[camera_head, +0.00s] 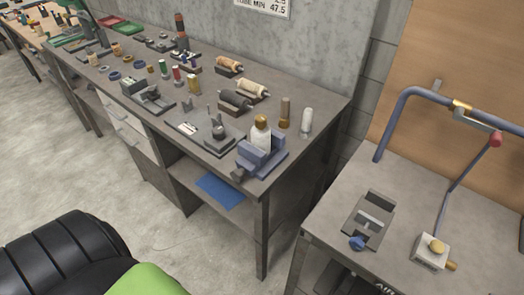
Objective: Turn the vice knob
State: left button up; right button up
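A small grey vice (370,219) lies on the right-hand table. A round blue knob (357,243) sits at its near end. A second vice, a blue one (262,157), stands at the near right corner of the long workbench. Its jaws are around a pale bottle-like piece with a gold top (261,133). A dark handle end (238,175) shows at this vice's front left. Neither of my grippers shows in the view, so their positions and states are hidden.
The long grey workbench (228,178) carries spools, small tools and fixtures. The right-hand table (318,222) holds a blue bent-tube frame (386,120) and a white block with a yellow knob (432,252). A gap separates the two tables. Concrete floor (150,228) is open in front of the workbench.

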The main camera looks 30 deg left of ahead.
aim_at(237, 175)
jog(key=k+j+u, duration=0.15)
jog(key=u, duration=0.3)
jog(key=k+j+u, duration=0.1)
jog(key=j+u, duration=0.3)
